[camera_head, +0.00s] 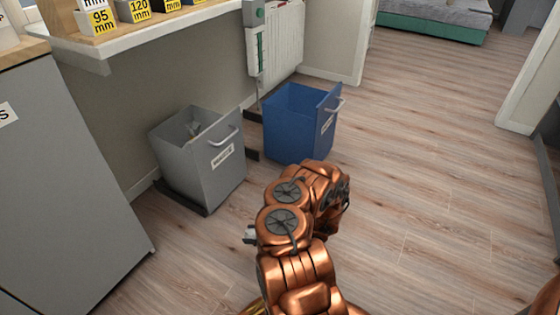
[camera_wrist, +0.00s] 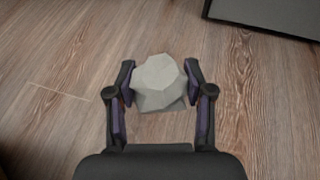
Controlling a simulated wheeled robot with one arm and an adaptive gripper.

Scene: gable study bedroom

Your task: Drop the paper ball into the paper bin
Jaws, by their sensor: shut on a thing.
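The paper ball (camera_wrist: 158,84) is a pale grey, crumpled, faceted lump between the fingertips of my gripper (camera_wrist: 160,92) in the wrist view. The gripper is shut on it, above the wooden floor. Each has a handle and a white label that I cannot read. The grey bin holds some pale and dark scraps. My arm is in front of both bins.
A white radiator (camera_head: 280,45) is on the wall behind the bins. The wooden floor (camera_head: 420,170) to the right is clear. A green-based bed (camera_head: 430,30) is far back.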

